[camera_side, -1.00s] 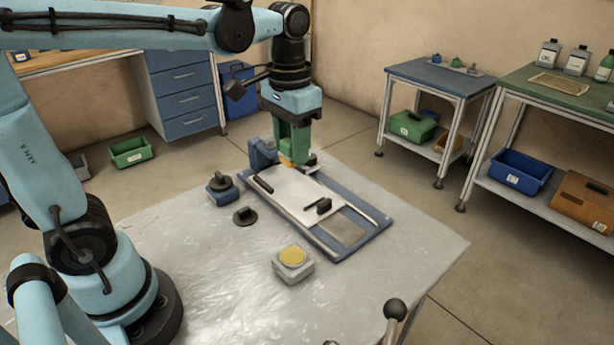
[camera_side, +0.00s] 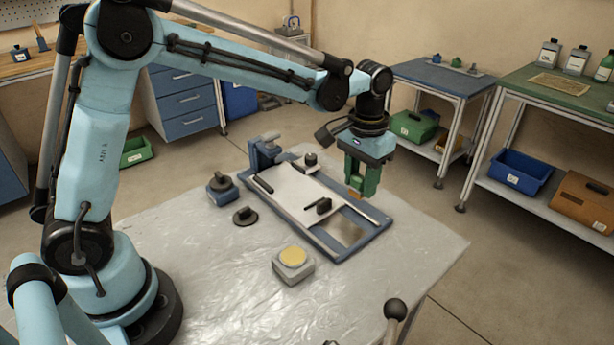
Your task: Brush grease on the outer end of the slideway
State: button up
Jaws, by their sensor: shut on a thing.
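The slideway (camera_side: 376,232) is a long blue frame with pale rails, lying diagonally on the table. A white carriage plate (camera_side: 286,187) with dark knobs covers its far left part. The bare outer end (camera_side: 350,229) is at the near right and looks brownish, with a darker patch that may be shadow. My gripper (camera_side: 358,188) has green jaws and hangs above the right edge of this end. It is shut on a small orange-brown piece (camera_side: 355,194), seemingly the brush, mostly hidden by the jaws. A grey pot (camera_side: 293,269) with yellow grease (camera_side: 293,256) stands in front of the slideway.
A dark knobbed block (camera_side: 221,188) and a black round piece (camera_side: 245,216) sit left of the slideway. A ball-topped lever (camera_side: 395,310) rises at the front. The table (camera_side: 205,285) is clear at the front left. Benches stand beyond its edges.

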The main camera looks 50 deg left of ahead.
send_over(358, 227)
jog(key=w+a, duration=0.1)
jog(key=a, duration=0.1)
jog(key=shift+d+f, duration=0.2)
jog(key=shift+f, duration=2.9)
jog(key=shift+s+f, duration=0.5)
jog(key=shift+s, duration=2.6)
jog(key=shift+s+d, duration=0.15)
jog(key=shift+s, duration=0.15)
jog(key=shift+w+d, duration=0.1)
jog(key=shift+d, duration=0.25)
jog(key=shift+w, duration=3.4)
jog(key=shift+s+d, duration=0.3)
jog(key=shift+s, duration=3.25)
notch_tip(358, 227, up, 8)
